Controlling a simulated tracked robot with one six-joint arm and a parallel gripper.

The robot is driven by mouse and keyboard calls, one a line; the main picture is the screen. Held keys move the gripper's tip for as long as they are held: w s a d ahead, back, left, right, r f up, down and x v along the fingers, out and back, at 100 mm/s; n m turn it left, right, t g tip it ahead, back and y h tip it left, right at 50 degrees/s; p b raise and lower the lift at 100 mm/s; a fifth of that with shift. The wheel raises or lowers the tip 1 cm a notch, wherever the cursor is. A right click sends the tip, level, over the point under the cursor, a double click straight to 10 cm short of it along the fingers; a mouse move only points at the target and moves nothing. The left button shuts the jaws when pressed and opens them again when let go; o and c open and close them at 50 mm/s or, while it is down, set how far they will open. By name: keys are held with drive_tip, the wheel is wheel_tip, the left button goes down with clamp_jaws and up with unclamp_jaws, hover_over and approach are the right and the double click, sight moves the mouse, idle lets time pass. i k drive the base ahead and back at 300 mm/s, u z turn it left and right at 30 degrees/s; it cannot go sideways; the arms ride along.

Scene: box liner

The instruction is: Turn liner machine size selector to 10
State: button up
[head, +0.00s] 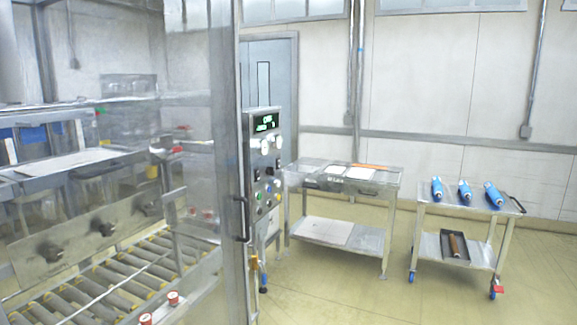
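The liner machine (90,215) fills the left side of the head view, with a roller bed and clear panels. Its upright control panel (263,165) stands at the machine's right edge. The panel has a green-lit display (265,123) at the top, pale round knobs (266,147) below it, then dark knobs and coloured buttons. The display digits and any size markings are too small to read. I cannot tell which knob is the size selector or where it points. My gripper is not in view.
A steel table (344,178) with papers and an orange item stands right of the panel. A wheeled cart (466,204) holds blue cylinders (465,190) on top and a dark tray below. A door handle (241,219) sticks out left of the panel. The floor (350,300) in front is clear.

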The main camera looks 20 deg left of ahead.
sight(269, 171)
drive_tip(key=u, duration=0.1)
drive_tip(key=i, duration=1.45)
drive_tip(key=u, duration=0.75)
drive_tip(key=i, duration=0.55)
drive_tip(key=u, duration=0.95)
drive_tip(key=i, duration=0.5)
drive_tip(key=u, duration=0.25)
